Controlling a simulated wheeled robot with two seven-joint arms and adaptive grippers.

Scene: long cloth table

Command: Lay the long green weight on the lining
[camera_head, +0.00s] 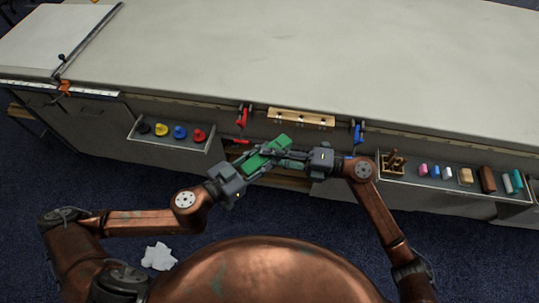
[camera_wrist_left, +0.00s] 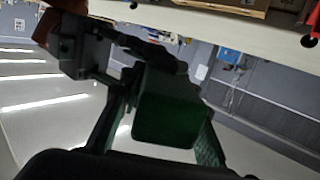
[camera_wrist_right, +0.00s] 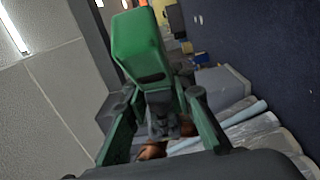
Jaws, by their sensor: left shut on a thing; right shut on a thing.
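The long green weight (camera_head: 279,143) is held slanted in front of the table's near edge, between my two arms. My left gripper (camera_head: 258,160) is shut on it from the left; in the left wrist view the weight (camera_wrist_left: 166,108) sits between the fingers. My right gripper (camera_head: 284,155) reaches it from the right and is shut on it; in the right wrist view the weight (camera_wrist_right: 139,46) stands past the fingertips, their contact partly hidden. The table top (camera_head: 330,60) is broad, pale and bare. I cannot tell which surface is the lining.
A wooden block with holes (camera_head: 301,118) lies at the near edge, between a red clamp (camera_head: 242,117) and a blue clamp (camera_head: 357,132). Trays hold coloured knobs (camera_head: 180,132) at left and several small blocks (camera_head: 465,176) at right. A white board (camera_head: 50,38) lies far left.

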